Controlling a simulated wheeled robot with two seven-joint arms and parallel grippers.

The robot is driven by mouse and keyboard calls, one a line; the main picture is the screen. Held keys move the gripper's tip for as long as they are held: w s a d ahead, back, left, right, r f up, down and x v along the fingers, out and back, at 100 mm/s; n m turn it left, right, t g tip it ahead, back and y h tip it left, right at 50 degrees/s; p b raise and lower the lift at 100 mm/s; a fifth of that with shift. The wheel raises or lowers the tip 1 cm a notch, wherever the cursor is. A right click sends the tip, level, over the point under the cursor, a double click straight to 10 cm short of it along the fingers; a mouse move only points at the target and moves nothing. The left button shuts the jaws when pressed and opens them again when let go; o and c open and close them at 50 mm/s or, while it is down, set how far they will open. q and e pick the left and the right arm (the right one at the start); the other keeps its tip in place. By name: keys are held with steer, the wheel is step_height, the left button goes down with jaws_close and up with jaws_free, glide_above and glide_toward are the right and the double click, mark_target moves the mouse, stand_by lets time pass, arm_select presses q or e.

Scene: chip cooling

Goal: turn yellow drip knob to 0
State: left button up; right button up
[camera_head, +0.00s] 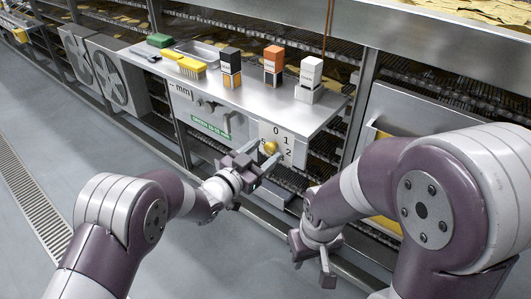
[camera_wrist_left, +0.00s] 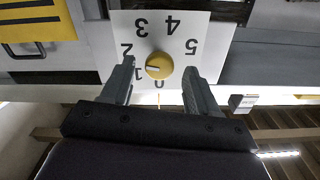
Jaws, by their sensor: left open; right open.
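The yellow drip knob (camera_head: 270,148) sits on a white dial plate (camera_head: 288,136) on the front panel below the shelf. In the left wrist view the knob (camera_wrist_left: 159,65) appears with the plate (camera_wrist_left: 172,24) upside down, numbered 0 to 5. A dark mark on the knob points left, near the 1; 0 is just below the knob. My left gripper (camera_head: 252,166) is open in front of the plate. Its fingers stand on either side of the knob, with gaps visible in the wrist view. My right gripper (camera_head: 312,258) is open and empty, low and away from the plate.
A metal shelf (camera_head: 238,97) above the knob holds a black-and-orange box stack (camera_head: 231,67), an orange-and-black one (camera_head: 273,66), a white one (camera_head: 310,78) and yellow brushes (camera_head: 191,67). A green label (camera_head: 211,127) is left of the plate. The floor at left is clear.

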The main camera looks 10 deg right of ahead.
arm_select(q)
steer(key=shift+w+d, duration=0.4)
steer(key=shift+d, duration=0.2)
steer(key=c, duration=1)
steer(key=shift+r, duration=0.1)
steer(key=n+p, duration=0.2)
steer(key=n, duration=0.2)
steer(key=shift+r, duration=0.1)
steer(key=n+p, duration=0.3)
steer(key=n, duration=0.3)
steer(key=shift+w+a, duration=0.1)
steer(key=n+p, duration=0.2)
steer(key=n, duration=0.4)
steer(key=n+p, duration=0.1)
steer(key=n, duration=0.2)
steer(key=shift+f+n+p, duration=0.3)
steer(key=shift+n, duration=0.1)
